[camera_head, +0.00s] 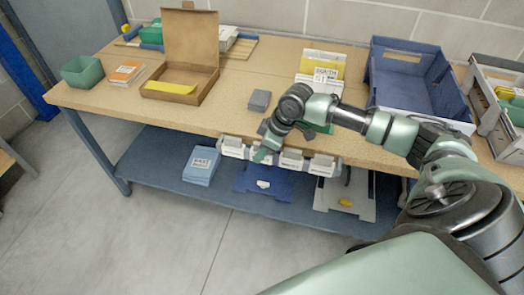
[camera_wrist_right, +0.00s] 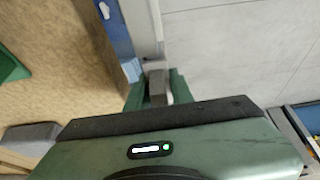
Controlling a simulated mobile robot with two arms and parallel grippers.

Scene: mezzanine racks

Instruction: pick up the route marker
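No thing in view can be told for certain as the route marker. Several grey holders with white fronts (camera_head: 291,160) sit in a row along the table's front edge. My right gripper (camera_head: 263,154) points down at this row, at its second holder from the left. In the right wrist view, the two green fingers (camera_wrist_right: 157,92) stand on either side of a small grey block (camera_wrist_right: 156,84). Whether they press on it cannot be told. The gripper hides much of that spot in the head view. My left gripper is not in view.
The wooden table (camera_head: 110,90) bears an open cardboard box (camera_head: 190,45), a green bin (camera_head: 82,71), a grey block (camera_head: 259,100), upright cards (camera_head: 322,68) and a blue crate (camera_head: 405,92). The blue lower shelf (camera_head: 150,160) holds a light-blue stack (camera_head: 201,166). The floor in front is clear.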

